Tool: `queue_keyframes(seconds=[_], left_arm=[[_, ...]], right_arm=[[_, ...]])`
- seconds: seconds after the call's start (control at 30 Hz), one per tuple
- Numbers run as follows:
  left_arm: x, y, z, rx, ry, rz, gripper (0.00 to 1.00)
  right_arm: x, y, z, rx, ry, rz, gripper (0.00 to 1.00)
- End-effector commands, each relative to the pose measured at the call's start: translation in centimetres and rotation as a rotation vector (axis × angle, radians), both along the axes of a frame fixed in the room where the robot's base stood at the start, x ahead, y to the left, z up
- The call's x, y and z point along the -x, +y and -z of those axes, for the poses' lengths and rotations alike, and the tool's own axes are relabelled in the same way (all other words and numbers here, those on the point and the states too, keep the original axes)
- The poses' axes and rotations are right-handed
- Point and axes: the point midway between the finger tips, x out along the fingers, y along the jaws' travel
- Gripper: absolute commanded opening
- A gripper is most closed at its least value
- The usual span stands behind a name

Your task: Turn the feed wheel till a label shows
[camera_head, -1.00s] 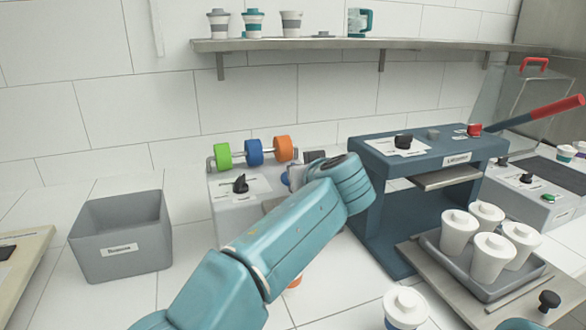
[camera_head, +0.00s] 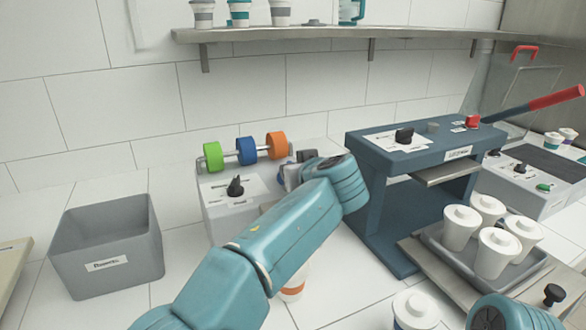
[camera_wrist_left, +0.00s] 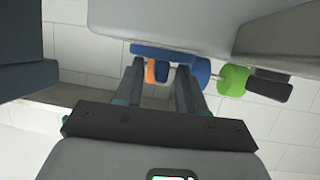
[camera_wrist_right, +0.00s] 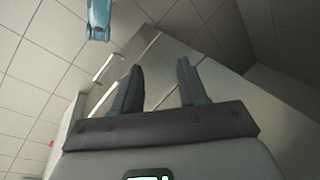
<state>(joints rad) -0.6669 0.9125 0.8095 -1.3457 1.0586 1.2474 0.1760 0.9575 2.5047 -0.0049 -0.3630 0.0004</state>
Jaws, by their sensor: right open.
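The grey label machine (camera_head: 222,215), with a black knob (camera_head: 235,186) on top, carries green (camera_head: 213,156), blue (camera_head: 246,151) and orange (camera_head: 277,145) rolls on a spindle. My left arm hides its right side. A blue, wheel-like edge (camera_wrist_left: 165,51) lies across my left fingertips in the left wrist view; I take it to be the feed wheel. My left gripper (camera_wrist_left: 160,66) is at it, with its fingers apart; contact is not clear. My right gripper (camera_wrist_right: 159,68) is open and empty in the right wrist view.
A grey bin (camera_head: 108,262) stands left of the machine. A dark blue press (camera_head: 390,215) stands close right of my left arm. A tray (camera_head: 465,268) of white cups is at right. A cup with an orange band (camera_head: 292,290) shows beneath the arm.

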Motion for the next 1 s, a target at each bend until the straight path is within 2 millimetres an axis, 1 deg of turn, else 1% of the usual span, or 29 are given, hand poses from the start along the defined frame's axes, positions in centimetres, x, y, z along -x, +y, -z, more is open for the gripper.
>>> queue_keyframes(seconds=[0.23,0.27,0.3,0.33,0.37,0.5,0.6,0.7,1.0], left_arm=[[0.1,-0.1,0.0,0.0,0.0,0.0,0.39],[0.1,-0.1,0.0,0.0,0.0,0.0,0.3],[0.1,-0.1,0.0,0.0,0.0,0.0,0.17],[0.1,-0.1,0.0,0.0,0.0,0.0,0.07],[0.1,0.0,0.0,0.0,0.0,0.0,0.0],[0.0,0.0,0.1,0.001,0.0,0.002,0.0],[0.0,0.3,0.5,0.004,0.0,0.039,0.0],[-0.1,0.4,0.4,0.003,-0.001,0.087,0.0],[-0.1,0.5,0.0,0.001,0.0,0.111,0.0]], right_arm=[[0.0,0.0,0.0,0.0,0.0,0.0,0.43],[0.0,0.0,0.0,0.0,0.0,0.0,0.43],[0.0,0.0,0.0,0.0,0.0,0.0,0.43],[0.0,0.0,0.0,0.0,0.0,0.0,0.43],[0.0,0.0,0.0,0.0,0.0,0.0,0.43],[0.0,0.0,0.1,0.0,0.0,0.0,0.43],[0.0,0.0,1.4,0.0,0.0,0.0,0.43],[0.0,0.0,2.4,0.0,0.0,0.0,0.43],[0.0,0.0,2.3,0.0,0.0,0.0,0.43]])
